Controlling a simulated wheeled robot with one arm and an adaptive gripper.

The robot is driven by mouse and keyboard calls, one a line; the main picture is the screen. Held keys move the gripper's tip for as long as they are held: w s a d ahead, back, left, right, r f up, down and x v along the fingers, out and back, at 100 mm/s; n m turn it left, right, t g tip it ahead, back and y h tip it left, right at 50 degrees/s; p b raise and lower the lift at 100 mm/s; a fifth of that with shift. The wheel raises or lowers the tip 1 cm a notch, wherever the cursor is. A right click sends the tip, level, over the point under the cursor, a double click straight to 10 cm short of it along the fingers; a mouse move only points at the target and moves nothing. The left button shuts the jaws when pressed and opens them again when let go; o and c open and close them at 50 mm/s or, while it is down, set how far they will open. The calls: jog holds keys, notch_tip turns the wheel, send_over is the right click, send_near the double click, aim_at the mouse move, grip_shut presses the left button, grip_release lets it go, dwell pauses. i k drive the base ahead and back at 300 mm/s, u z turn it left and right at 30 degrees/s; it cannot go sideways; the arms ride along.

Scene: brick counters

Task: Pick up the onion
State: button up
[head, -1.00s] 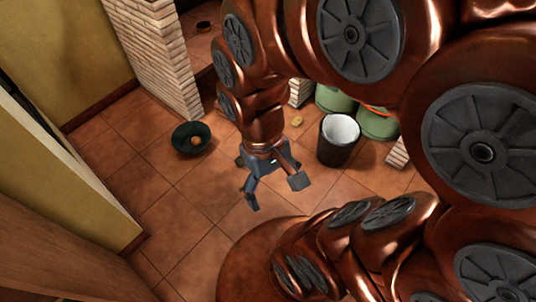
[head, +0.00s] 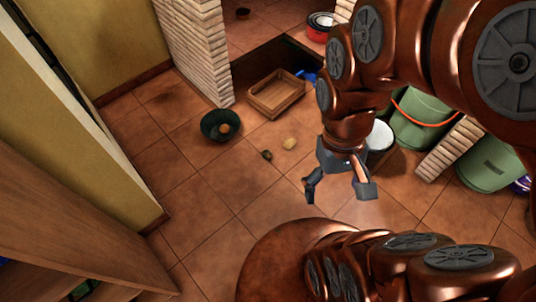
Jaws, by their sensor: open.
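A round orange-brown item (head: 224,128), which looks like the onion, lies in a dark green bowl (head: 208,133) on the tiled floor, left of centre. A pale yellow lump (head: 289,144) and a small dark green item (head: 267,155) lie on the floor right of the bowl; they are too small to name surely. My gripper (head: 338,195) is open and empty, pointing down over the floor. It is to the right of the bowl and nearer to me, apart from all these items.
A wooden crate (head: 277,93) stands behind the bowl by a brick pillar (head: 195,50). Green buckets (head: 422,118) and a white-topped bin (head: 380,135) are at right, partly behind my arm. A wooden shelf (head: 70,220) is at left. Floor tiles left of my gripper are clear.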

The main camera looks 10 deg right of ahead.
aim_at(266, 153)
jog(key=k, duration=0.8)
jog(key=u, duration=0.45)
jog(key=i, duration=0.55)
jog(key=u, duration=0.5)
jog(key=i, duration=1.3)
jog(key=z, duration=0.55)
